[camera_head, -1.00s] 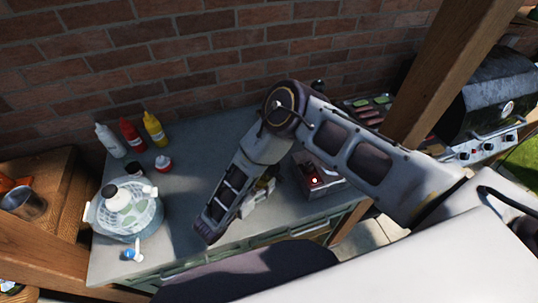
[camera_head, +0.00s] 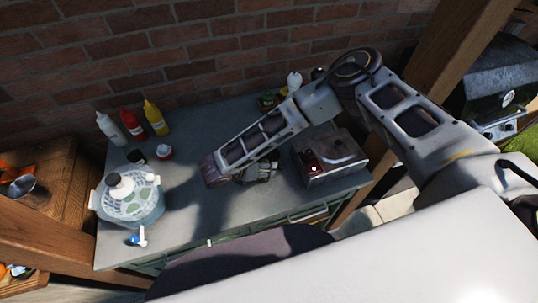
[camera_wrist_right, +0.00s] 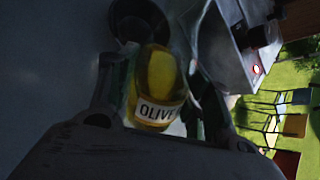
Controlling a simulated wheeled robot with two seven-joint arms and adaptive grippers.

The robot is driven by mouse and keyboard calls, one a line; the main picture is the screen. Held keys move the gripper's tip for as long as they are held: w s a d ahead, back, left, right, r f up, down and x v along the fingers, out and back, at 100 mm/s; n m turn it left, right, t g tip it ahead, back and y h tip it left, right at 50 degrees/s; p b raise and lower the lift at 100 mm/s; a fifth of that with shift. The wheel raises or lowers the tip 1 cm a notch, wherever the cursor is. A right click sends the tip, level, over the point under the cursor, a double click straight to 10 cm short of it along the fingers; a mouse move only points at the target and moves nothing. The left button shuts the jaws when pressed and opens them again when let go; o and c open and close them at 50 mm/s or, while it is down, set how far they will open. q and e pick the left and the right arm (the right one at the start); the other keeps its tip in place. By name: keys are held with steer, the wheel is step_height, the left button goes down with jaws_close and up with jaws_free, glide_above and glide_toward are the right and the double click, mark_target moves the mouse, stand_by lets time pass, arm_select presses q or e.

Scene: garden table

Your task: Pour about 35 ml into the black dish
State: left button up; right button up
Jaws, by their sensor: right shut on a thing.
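My right gripper (camera_head: 262,172) is over the middle of the table, partly hidden by my forearm. In the right wrist view my right gripper (camera_wrist_right: 160,100) is shut on a bottle (camera_wrist_right: 158,85) with yellow-green contents and a white label reading "OLIV". A dark round dish (camera_wrist_right: 138,22), probably the black dish, lies just beyond the bottle and is partly covered by it. I cannot tell how far the bottle is tilted or whether liquid flows. I cannot make out the dish in the head view. My left gripper is not in view.
A box with a red light (camera_head: 330,157) stands right of the gripper. The brick wall (camera_head: 200,50) bounds the back.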

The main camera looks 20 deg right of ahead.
steer(key=shift+s+g+y, duration=0.1)
steer(key=shift+g+y, duration=0.3)
steer(key=shift+g, duration=0.1)
steer(key=shift+s+a+r+n+g+y, duration=0.15)
steer(key=shift+r+n+g+y, duration=0.2)
steer(key=shift+r+g, duration=0.3)
steer(key=shift+f+g+y, duration=0.25)
steer(key=shift+g, duration=0.1)
steer(key=shift+g, duration=0.3)
steer(key=shift+f+n+g+y, duration=0.15)
steer(key=shift+n+g+y, duration=0.4)
steer(key=shift+g+y, duration=0.6)
stand_by(1.8)
steer(key=shift+h, duration=0.25)
steer(key=shift+r+t+h, duration=0.2)
steer(key=shift+t+h, duration=0.1)
steer(key=shift+t, duration=0.25)
steer(key=shift+f+m+t+h, duration=0.1)
steer(key=shift+m+t+h, duration=0.35)
steer(key=shift+t, duration=0.35)
